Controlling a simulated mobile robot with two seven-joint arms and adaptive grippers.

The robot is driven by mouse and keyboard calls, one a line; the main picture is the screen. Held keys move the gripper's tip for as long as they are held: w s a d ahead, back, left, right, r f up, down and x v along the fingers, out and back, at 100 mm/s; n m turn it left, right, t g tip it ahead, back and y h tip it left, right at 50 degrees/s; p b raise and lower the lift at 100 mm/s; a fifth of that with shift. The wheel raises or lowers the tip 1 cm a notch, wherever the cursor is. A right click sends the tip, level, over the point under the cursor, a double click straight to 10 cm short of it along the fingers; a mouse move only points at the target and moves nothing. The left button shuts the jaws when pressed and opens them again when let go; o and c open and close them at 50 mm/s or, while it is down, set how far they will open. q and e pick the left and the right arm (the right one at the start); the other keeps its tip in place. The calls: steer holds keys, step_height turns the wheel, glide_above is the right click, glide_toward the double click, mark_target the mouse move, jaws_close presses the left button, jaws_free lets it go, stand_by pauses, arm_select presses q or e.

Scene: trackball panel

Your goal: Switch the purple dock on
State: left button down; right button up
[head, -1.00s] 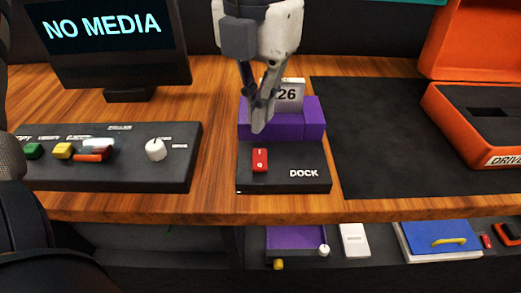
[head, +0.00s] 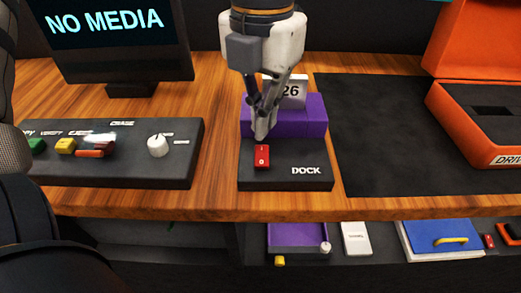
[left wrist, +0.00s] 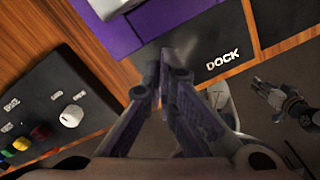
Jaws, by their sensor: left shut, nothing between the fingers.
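The purple dock (head: 314,115) stands on the wooden table, with a black front panel (head: 285,180) marked DOCK. A red rocker switch (head: 262,156) sits at the panel's left. Its lower half bears a 0 mark. My left gripper (head: 261,136) points down, shut and empty, with its tips at the switch's far end. I cannot tell whether they touch it. In the left wrist view the closed fingers (left wrist: 158,72) hide the switch, while the DOCK lettering shows beside them. What looks like my right gripper (left wrist: 280,100) shows at the right there, its jaws unclear.
A control panel (head: 120,165) with buttons and a white knob is on the left, below a monitor (head: 115,45). A dark mat (head: 380,130) lies right, beside an open orange case (head: 455,120).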

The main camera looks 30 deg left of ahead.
arm_select(q)
steer(key=shift+f, duration=1.3)
stand_by(0.5)
step_height(320, 180, up, 7)
stand_by(0.7)
